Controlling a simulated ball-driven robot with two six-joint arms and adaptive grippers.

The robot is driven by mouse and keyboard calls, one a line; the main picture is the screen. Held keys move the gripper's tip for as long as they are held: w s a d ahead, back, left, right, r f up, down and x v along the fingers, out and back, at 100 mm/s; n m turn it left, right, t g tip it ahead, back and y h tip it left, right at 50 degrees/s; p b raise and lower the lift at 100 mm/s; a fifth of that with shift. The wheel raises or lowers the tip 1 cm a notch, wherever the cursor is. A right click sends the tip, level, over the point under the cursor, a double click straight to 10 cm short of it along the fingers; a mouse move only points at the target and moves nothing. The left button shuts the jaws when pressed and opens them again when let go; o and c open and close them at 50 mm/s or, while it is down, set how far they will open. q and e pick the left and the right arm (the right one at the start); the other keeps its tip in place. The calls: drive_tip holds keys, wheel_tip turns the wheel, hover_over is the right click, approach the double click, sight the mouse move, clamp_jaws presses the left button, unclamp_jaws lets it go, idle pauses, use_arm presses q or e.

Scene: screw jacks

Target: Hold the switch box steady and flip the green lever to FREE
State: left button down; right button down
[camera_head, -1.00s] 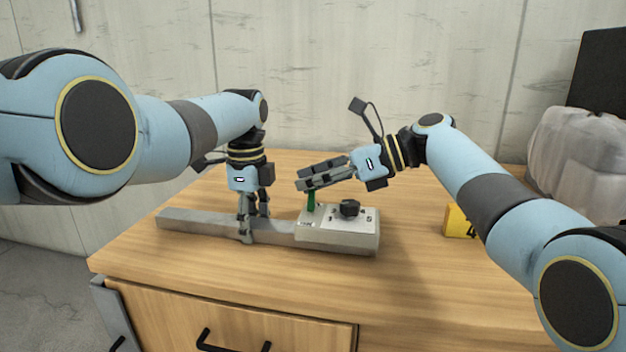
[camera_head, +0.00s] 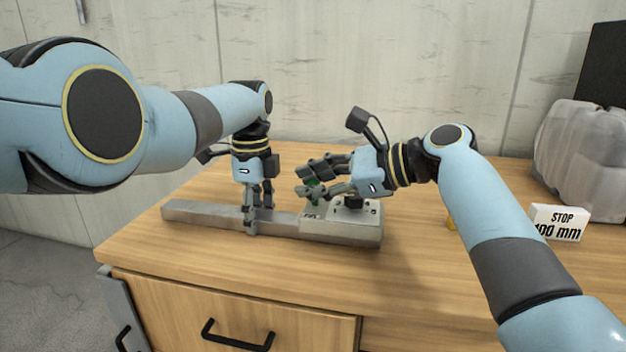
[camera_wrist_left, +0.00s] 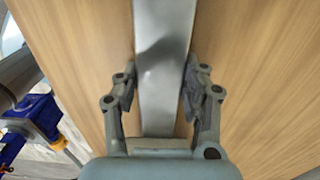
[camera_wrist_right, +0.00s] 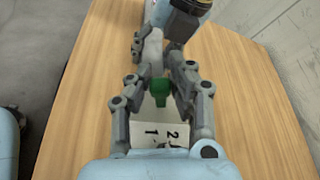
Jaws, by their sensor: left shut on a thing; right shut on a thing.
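The switch box (camera_head: 342,232) is a pale grey box with a dark knob, on the wooden bench, with a long grey bar (camera_head: 188,210) running left from it. My left gripper (camera_head: 251,218) points down and is shut on the bar; in the left wrist view the bar (camera_wrist_left: 165,60) runs between its fingers. The green lever (camera_head: 314,181) is partly hidden by my right gripper (camera_head: 307,180), which is shut on it. In the right wrist view the lever (camera_wrist_right: 160,88) sits between the fingers, above the printed box face (camera_wrist_right: 155,130). The FREE mark cannot be read.
A translucent container (camera_head: 585,160) stands at the back right. The bench front (camera_head: 310,285) is clear; drawers are below it.

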idle(0.4)
drive_tip(key=c, duration=1.2)
unclamp_jaws()
drive_tip(key=shift+o, duration=0.2)
drive_tip(key=v, duration=1.2)
use_arm(q)
drive_tip(key=c, duration=0.6)
unclamp_jaws()
drive_tip(key=shift+c, duration=0.2)
use_arm(e)
drive_tip(key=shift+f, duration=0.1)
